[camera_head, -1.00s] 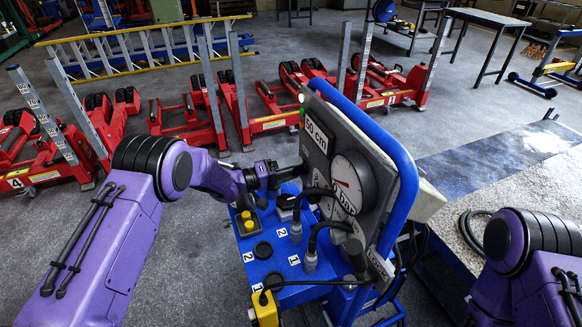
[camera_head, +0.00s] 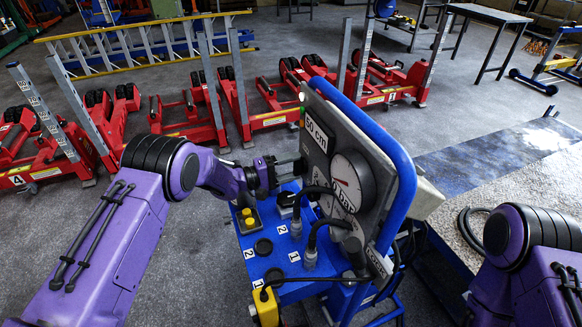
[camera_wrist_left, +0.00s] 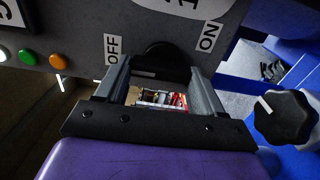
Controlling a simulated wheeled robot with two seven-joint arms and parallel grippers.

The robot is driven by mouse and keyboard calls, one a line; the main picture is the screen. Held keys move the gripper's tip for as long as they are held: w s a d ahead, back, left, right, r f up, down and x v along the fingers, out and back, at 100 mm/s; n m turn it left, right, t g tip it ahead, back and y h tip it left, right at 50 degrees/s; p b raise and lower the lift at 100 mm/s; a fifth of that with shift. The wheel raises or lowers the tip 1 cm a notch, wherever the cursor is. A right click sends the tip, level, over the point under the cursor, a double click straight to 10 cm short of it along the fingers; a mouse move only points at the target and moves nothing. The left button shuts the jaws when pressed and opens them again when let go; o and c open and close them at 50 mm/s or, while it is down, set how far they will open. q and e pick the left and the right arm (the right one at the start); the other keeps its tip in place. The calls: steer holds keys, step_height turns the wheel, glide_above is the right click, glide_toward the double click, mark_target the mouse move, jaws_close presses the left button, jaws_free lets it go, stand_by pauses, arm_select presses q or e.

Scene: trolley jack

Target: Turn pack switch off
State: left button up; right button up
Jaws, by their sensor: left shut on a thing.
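The pack switch (camera_wrist_left: 163,50) is a black round knob on the grey control panel (camera_wrist_left: 75,20). It sits between an OFF label (camera_wrist_left: 113,48) on the left and an ON label (camera_wrist_left: 209,36) on the right in the left wrist view. My left gripper (camera_head: 300,171) reaches the panel's left side in the head view. In the wrist view the left gripper (camera_wrist_left: 160,75) has one finger on each side of the knob and is shut on it. The knob's pointer and exact setting cannot be made out. My right gripper is out of view.
The blue trolley (camera_head: 262,265) carries a yellow button box (camera_head: 249,218), cables and plugs below my left gripper. A round gauge (camera_head: 349,182) is on the panel, with a blue tube frame (camera_head: 402,170) around it. Red jacks (camera_head: 190,120) stand behind.

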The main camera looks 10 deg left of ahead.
arm_select(q)
steer(key=o, duration=1)
steer(key=shift+o, duration=0.2)
steer(key=b+v, duration=0.1)
steer(key=v, duration=0.9)
steer(key=shift+s+a, duration=0.2)
steer(key=shift+a, duration=0.1)
steer(key=shift+f, duration=0.1)
